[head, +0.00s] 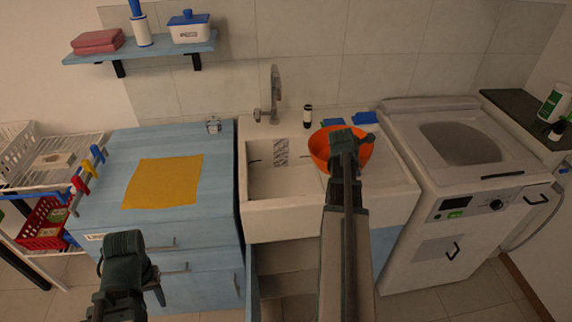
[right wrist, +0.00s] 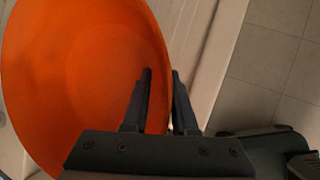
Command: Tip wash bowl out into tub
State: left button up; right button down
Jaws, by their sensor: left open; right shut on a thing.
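The orange wash bowl (head: 325,150) is over the right-hand drainer side of the white sink. I cannot tell whether it touches the surface. My right gripper (head: 345,147) is shut on the bowl's near rim and hides part of it. In the right wrist view the bowl (right wrist: 80,60) fills the left side, its wall between the two fingers (right wrist: 160,75). Its inside looks plain orange; I cannot tell if it holds water. The white tub (head: 268,183) is the sink basin left of the bowl. My left gripper (head: 132,275) is open and empty, low in front of the blue cabinet.
A tap (head: 274,95) stands behind the tub. A small dark-and-white bottle (head: 307,116) and blue items (head: 366,118) lie behind the bowl. A washing machine (head: 455,150) stands to the right. The blue cabinet (head: 105,155) with a yellow cloth (head: 163,182) is to the left.

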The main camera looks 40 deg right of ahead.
jog(key=shift+s+d+f+t+y, duration=0.2)
jog(key=shift+f+t+y, duration=0.15)
jog(key=shift+f, duration=0.3)
notch_tip(320, 180, up, 5)
jog(key=p, duration=0.4)
jog(key=shift+r+p, duration=0.1)
jog(key=shift+p, duration=0.3)
